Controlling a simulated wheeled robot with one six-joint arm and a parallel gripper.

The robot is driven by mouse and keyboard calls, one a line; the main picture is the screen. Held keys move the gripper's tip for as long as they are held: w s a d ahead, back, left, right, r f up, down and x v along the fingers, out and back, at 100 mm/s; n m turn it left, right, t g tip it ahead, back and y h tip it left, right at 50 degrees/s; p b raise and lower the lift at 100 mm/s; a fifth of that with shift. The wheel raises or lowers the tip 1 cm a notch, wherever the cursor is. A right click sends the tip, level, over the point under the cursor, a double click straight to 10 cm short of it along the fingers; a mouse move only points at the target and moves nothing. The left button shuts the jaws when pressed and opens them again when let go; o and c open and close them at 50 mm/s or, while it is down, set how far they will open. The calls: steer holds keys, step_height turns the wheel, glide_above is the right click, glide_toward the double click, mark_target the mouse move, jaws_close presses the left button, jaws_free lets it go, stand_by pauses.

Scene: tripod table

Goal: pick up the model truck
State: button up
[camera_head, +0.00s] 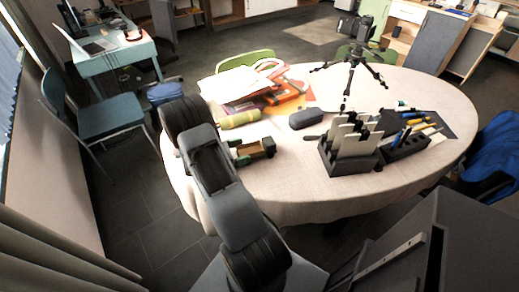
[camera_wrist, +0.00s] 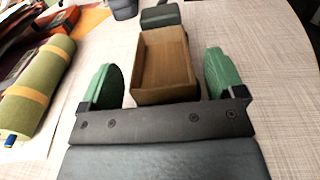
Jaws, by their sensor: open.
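The model truck (camera_head: 258,149) is on the round table beside my arm, which hides part of it in the head view. In the wrist view it has a wooden open-topped bed (camera_wrist: 163,65) and a dark green cab (camera_wrist: 160,16) at the far end. My gripper (camera_wrist: 162,76) is open, with one green finger on each side of the bed's near part. Gaps show between the fingers and the bed walls.
A green roll with orange bands (camera_wrist: 36,85) lies left of the gripper, by papers and books (camera_head: 265,90). A dark case (camera_head: 306,118), a black organiser (camera_head: 347,160) and a small tripod (camera_head: 352,65) stand farther right. Tablecloth (camera_wrist: 270,90) is bare right of the truck.

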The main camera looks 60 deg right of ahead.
steer(key=shift+c, duration=0.2)
steer(key=c, duration=1)
steer(key=shift+c, duration=0.4)
steer(key=shift+r, duration=0.15)
